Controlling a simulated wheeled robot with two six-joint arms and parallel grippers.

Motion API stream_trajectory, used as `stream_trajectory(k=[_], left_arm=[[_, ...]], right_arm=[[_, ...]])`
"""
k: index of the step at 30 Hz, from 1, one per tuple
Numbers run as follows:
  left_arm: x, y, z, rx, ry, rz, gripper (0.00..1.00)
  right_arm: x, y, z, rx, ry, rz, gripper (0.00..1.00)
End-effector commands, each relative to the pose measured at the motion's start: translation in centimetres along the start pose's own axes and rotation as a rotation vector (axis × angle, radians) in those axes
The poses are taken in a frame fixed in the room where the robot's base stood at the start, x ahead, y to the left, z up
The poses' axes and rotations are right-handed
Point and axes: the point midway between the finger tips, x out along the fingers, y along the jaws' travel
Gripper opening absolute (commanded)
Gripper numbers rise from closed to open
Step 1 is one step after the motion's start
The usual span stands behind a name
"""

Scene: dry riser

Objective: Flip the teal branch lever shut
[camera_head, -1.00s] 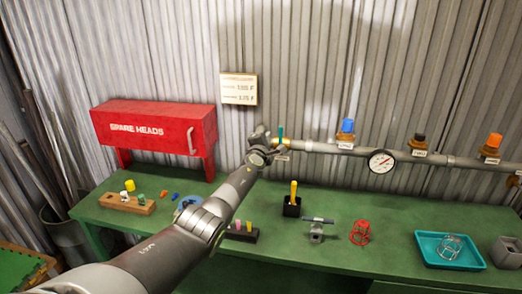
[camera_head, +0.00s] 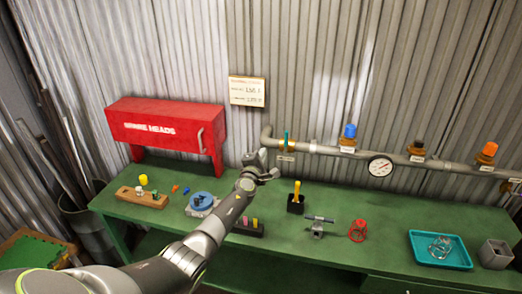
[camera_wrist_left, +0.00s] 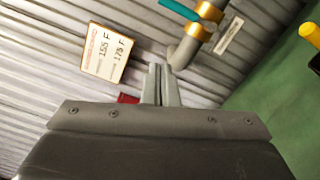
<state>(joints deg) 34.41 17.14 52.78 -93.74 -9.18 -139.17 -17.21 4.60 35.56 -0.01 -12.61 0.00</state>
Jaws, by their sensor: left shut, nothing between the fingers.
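The teal branch lever (camera_head: 286,138) stands upright on a brass valve (camera_head: 287,147) at the left end of the wall pipe, crosswise to the pipe. In the left wrist view, part of the lever (camera_wrist_left: 180,9) shows at the top edge beside the brass fittings (camera_wrist_left: 209,11). My left gripper (camera_head: 263,157) is below and left of the lever, apart from it, over the back of the bench. Its fingers (camera_wrist_left: 160,72) are together with nothing between them. My right gripper is not in view.
The grey pipe (camera_head: 333,151) carries a gauge (camera_head: 380,167) and blue, dark and orange heads. A red cabinet (camera_head: 167,128) stands at left. On the green bench are a black cup (camera_head: 295,205), a red cage (camera_head: 357,231) and a teal tray (camera_head: 440,261).

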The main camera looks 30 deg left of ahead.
Motion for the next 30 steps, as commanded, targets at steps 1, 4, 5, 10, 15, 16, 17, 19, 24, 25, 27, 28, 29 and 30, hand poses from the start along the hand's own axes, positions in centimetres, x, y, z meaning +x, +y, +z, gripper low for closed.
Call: stream_trajectory(k=[1,4,5,10,15,16,17,19,24,25,27,28,29,30], left_arm=[[-0.5,0.2,0.1,-0.001,0.000,0.000,0.00],[-0.9,0.2,0.1,-0.001,0.000,0.000,0.00],[-1.0,0.1,0.0,-0.001,0.000,0.000,0.00],[-1.2,0.0,0.0,-0.001,0.000,0.000,0.00],[-1.2,0.0,0.0,-0.001,0.000,0.000,0.00],[-1.2,0.0,0.0,-0.001,0.000,0.000,0.00],[-1.2,0.0,0.0,-0.001,0.000,0.000,0.00],[-1.2,0.0,0.0,-0.001,0.000,0.000,0.00],[-1.4,0.0,-0.2,-0.027,0.006,0.005,0.00],[-1.7,0.0,-0.3,-0.052,0.012,0.010,0.00],[-2.6,-0.1,-1.0,-0.158,0.035,0.032,0.00],[-3.2,-0.1,-1.4,-0.224,0.050,0.047,0.00],[-4.0,-0.1,-1.9,-0.301,0.067,0.063,0.00],[-5.2,-0.2,-2.6,-0.421,0.093,0.089,0.00]], right_arm=[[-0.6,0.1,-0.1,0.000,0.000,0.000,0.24],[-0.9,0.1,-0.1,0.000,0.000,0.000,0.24],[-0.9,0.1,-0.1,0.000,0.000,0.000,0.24],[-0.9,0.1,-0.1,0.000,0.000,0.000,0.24],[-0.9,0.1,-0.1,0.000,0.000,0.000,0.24],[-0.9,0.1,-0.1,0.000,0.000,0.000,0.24],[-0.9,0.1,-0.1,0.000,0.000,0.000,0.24],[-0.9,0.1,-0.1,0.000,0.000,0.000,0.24],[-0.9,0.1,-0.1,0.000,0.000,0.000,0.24],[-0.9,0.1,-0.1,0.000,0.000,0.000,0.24],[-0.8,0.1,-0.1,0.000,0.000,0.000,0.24],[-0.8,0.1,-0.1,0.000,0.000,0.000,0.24],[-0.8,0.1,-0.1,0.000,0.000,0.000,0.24],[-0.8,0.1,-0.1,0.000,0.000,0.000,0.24]])
